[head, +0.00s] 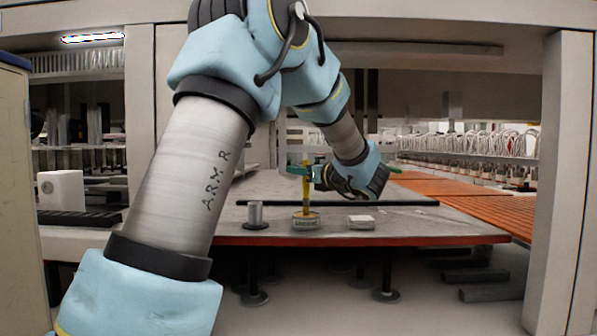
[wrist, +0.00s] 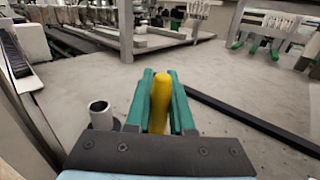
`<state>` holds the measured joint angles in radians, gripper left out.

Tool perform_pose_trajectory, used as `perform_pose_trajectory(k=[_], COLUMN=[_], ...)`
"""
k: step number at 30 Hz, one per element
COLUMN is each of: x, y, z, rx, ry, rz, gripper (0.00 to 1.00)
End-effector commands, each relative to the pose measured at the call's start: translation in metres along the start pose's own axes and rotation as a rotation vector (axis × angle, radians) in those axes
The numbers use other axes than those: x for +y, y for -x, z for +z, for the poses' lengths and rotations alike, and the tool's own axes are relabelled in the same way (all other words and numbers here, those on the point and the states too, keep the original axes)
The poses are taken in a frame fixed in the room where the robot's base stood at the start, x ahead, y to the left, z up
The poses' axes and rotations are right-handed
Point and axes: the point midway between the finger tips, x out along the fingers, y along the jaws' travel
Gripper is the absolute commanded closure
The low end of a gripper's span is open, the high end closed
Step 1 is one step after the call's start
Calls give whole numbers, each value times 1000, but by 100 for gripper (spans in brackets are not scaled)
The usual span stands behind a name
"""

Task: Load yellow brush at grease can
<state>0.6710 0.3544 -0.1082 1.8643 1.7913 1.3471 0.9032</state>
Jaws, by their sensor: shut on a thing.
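The yellow brush (head: 306,190) stands upright in the head view, its lower end at the grease can (head: 306,222). I cannot tell whether it is inside the can or just above it. My gripper (head: 300,171) is shut on the brush's upper part, with green fingers on either side. In the wrist view, the yellow brush (wrist: 160,100) sits between the two green fingers of my gripper (wrist: 161,92). The grease can is hidden in the wrist view.
A grey metal cylinder (head: 255,214) stands left of the can and shows in the wrist view (wrist: 100,115). A small pale block (head: 361,222) lies to the right. A dark bar (head: 400,203) lies behind them on the grey table (head: 440,226). Its front edge is red.

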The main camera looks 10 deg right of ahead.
Motion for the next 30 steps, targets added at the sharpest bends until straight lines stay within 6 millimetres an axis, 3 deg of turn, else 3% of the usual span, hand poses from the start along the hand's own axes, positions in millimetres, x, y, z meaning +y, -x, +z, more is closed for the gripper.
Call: perform_pose_trajectory(k=[8, 30], x=[0, 0], y=[0, 0], z=[4, 63], rx=[3, 1], ry=[-3, 0], rz=[0, 0], gripper=[100, 100])
